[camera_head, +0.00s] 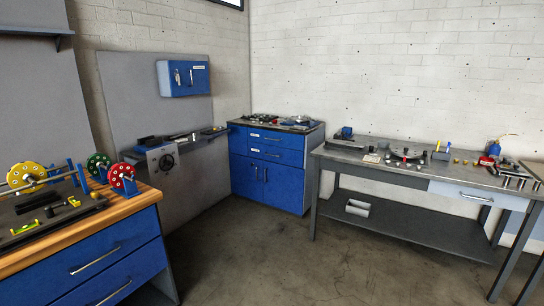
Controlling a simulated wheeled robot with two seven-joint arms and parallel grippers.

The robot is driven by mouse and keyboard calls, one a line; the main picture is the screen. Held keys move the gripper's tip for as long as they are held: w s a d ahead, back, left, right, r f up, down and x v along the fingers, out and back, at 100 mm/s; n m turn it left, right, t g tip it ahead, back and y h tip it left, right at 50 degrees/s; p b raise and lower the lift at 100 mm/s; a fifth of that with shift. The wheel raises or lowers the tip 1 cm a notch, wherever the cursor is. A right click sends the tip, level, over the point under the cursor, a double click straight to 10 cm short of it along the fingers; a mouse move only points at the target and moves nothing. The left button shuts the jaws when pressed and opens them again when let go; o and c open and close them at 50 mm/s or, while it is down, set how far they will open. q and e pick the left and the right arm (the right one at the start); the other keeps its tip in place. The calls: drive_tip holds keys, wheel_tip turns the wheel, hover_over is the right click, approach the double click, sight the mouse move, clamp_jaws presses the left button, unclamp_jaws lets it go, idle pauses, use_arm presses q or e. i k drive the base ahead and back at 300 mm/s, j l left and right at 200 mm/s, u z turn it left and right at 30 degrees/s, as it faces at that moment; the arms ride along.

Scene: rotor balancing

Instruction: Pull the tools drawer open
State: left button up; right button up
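Several closed drawers show, and I cannot read which one is the tools drawer. The blue cabinet in the back corner has an upper drawer (265,137) and a lower drawer (270,153), each with a bar handle and a small label too small to read. The blue workbench at the left has an upper drawer (100,262) and a lower drawer (112,289) with long metal handles. A pale drawer (479,194) with a handle hangs under the grey table at the right. Neither of my grippers is in view.
The wooden workbench top (118,212) carries yellow, green and red wheels. The grey table (352,157) holds tools and small parts above a lower shelf (400,231). A blue wall box (183,78) hangs at the back left. The concrete floor (255,260) between them is clear.

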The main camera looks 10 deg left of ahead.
sight(295, 158)
drive_tip(key=i+u, duration=0.15)
drive_tip(key=i, duration=2.9)
drive_tip(key=i+j+z, duration=0.1)
drive_tip(key=i, duration=1.5)
